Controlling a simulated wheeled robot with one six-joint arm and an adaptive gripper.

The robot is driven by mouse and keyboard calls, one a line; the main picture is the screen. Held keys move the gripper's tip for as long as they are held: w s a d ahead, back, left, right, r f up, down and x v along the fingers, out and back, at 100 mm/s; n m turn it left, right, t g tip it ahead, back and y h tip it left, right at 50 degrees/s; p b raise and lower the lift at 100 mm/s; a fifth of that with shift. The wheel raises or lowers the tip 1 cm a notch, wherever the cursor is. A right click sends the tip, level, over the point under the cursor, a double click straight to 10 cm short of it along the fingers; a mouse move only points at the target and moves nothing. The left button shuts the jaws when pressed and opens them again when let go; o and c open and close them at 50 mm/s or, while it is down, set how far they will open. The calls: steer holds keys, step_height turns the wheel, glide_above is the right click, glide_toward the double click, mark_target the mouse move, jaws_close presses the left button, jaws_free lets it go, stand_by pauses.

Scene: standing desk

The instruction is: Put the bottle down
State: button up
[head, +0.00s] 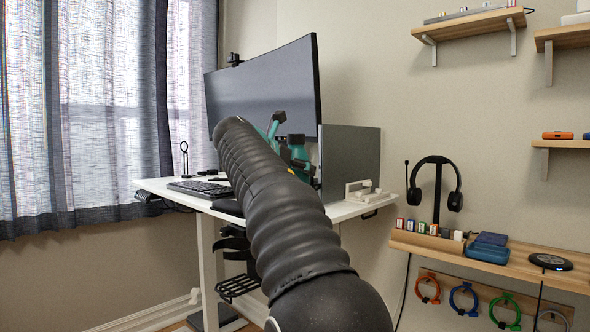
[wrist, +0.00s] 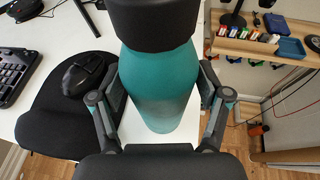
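In the wrist view a teal bottle (wrist: 160,85) with a wide black cap (wrist: 155,22) is between the two fingers of my gripper (wrist: 162,90). The fingers press in on its left and right sides, and it hangs no lower than the white desk top (wrist: 218,60). Whether its base touches the desk cannot be told. In the head view my dark arm crosses in front of the desk. Teal and black parts show past its end, but bottle and gripper cannot be told apart there.
A black mouse (wrist: 82,74) on a dark mat and a keyboard (wrist: 12,75) lie left of the bottle. A large monitor (head: 265,85) stands at the back of the desk. A wall shelf (head: 520,262) with small items and a headset (head: 436,188) is at right.

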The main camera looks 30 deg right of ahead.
steer(key=shift+o, duration=0.2)
steer(key=v, duration=1.2)
steer(key=shift+r, duration=0.15)
steer(key=s+a+f+m+y, duration=0.3)
steer(key=s+f+m, duration=0.5)
steer(key=f, duration=0.5)
steer(key=s+a+f+m+g+y, duration=0.1)
steer(key=s+a+f+m+y, duration=0.2)
steer(key=s+f, duration=1)
steer(key=s+a+f+m+y, duration=0.4)
steer(key=s+f+m+y, duration=0.2)
steer(key=s+f+m, duration=0.4)
step_height(320, 180, down, 6)
steer(key=m, duration=0.3)
steer(key=shift+r+g, duration=0.25)
steer(key=shift+g, duration=0.05)
steer(key=shift+s, duration=0.15)
steer(key=shift+c, duration=0.2)
